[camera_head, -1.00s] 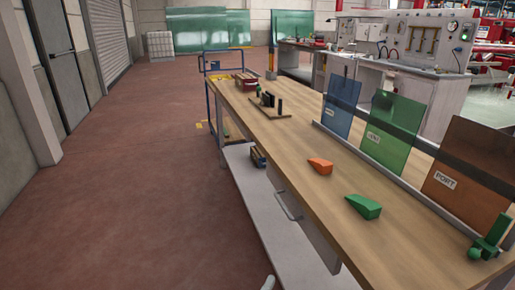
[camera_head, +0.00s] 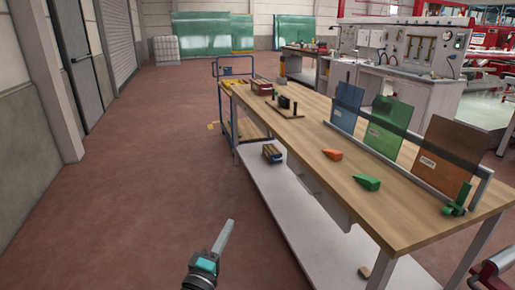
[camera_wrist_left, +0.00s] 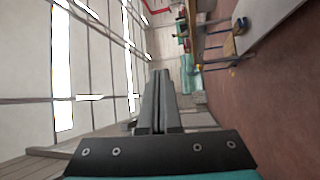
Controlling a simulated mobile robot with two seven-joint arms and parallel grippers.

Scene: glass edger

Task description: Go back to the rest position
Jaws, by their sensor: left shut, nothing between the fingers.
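My left gripper (camera_head: 226,232) shows at the bottom of the head view, over the red-brown floor and left of the workbench (camera_head: 310,128). Its fingers are together with nothing between them. In the left wrist view the closed fingers (camera_wrist_left: 160,80) point out into the room, apart from any object.
On the bench stand blue (camera_head: 346,107), green (camera_head: 388,128) and brown (camera_head: 446,150) panes in a rack, with an orange wedge (camera_head: 332,154) and a green wedge (camera_head: 367,182) before them. A blue trolley (camera_head: 232,68) stands at the bench's far end. The floor (camera_head: 150,170) to the left is clear.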

